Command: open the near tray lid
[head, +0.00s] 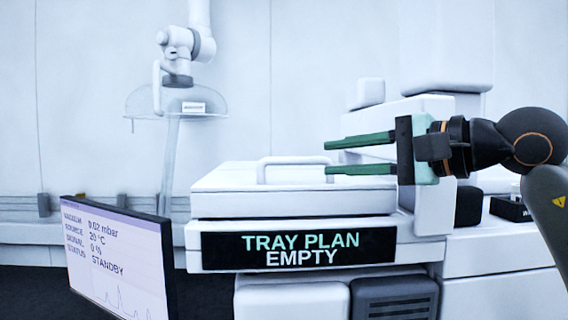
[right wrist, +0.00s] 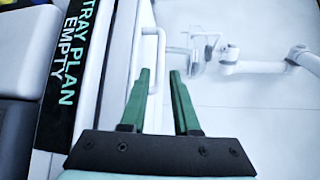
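The near tray lid (head: 240,180) is a flat white slab with a raised white bar handle (head: 290,160). It lies level and shut on the white housing, above the black sign reading "TRAY PLAN EMPTY" (head: 300,248). My right gripper (head: 326,158) comes in from the right with its two green fingers apart, one above the other, at the handle's right end. In the right wrist view the handle (right wrist: 161,60) shows partly between the open fingertips (right wrist: 160,74), nearer the left finger. I cannot tell whether they touch. My left gripper is out of view.
A tilted screen (head: 115,258) reading "STANDBY" stands at the front left. White instrument blocks (head: 445,88) stand behind my right gripper. The space above the lid is clear.

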